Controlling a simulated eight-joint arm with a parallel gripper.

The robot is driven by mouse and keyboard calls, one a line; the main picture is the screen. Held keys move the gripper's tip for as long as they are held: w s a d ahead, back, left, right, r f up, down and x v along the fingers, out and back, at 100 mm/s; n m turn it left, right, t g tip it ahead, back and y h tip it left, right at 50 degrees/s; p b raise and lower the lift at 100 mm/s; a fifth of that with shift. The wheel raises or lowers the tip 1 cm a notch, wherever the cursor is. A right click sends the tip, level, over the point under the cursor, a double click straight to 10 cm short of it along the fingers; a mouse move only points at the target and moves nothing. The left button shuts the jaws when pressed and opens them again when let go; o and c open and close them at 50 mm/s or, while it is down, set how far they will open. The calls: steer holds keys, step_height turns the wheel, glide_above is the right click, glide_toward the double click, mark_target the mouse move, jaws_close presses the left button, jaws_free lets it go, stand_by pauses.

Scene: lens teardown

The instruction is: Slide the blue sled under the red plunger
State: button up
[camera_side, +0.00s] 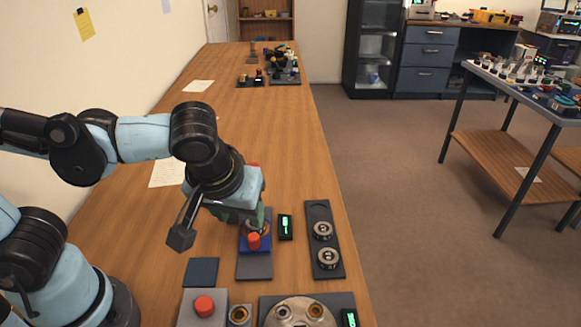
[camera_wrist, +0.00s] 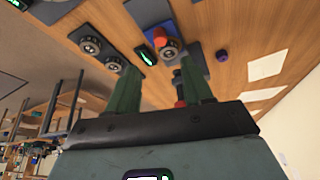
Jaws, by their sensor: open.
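The blue sled (camera_side: 262,246) sits on a dark grey rail (camera_side: 254,268) in front of my gripper in the side view, with a red knob (camera_side: 254,240) on it. The sled also shows near the top of the wrist view (camera_wrist: 158,30), beside a metal ring (camera_wrist: 170,48). A red part (camera_side: 253,165), seemingly the red plunger, peeks out behind my gripper; a red cylinder (camera_wrist: 180,103) on a dark post shows between the fingers in the wrist view. My gripper (camera_side: 250,217) is open just behind the sled. Its two green fingers (camera_wrist: 161,70) are apart; contact cannot be told.
A small green display (camera_side: 286,227) and a plate with two rings (camera_side: 324,212) lie right of the rail. A grey box with a red button (camera_side: 205,305) and a dark blue pad (camera_side: 201,271) lie at front left. The table beyond is mostly clear.

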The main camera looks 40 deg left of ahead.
mark_target(253, 237)
steer(key=shift+x, duration=5.7)
steer(key=shift+s, duration=0.1)
jaws_close()
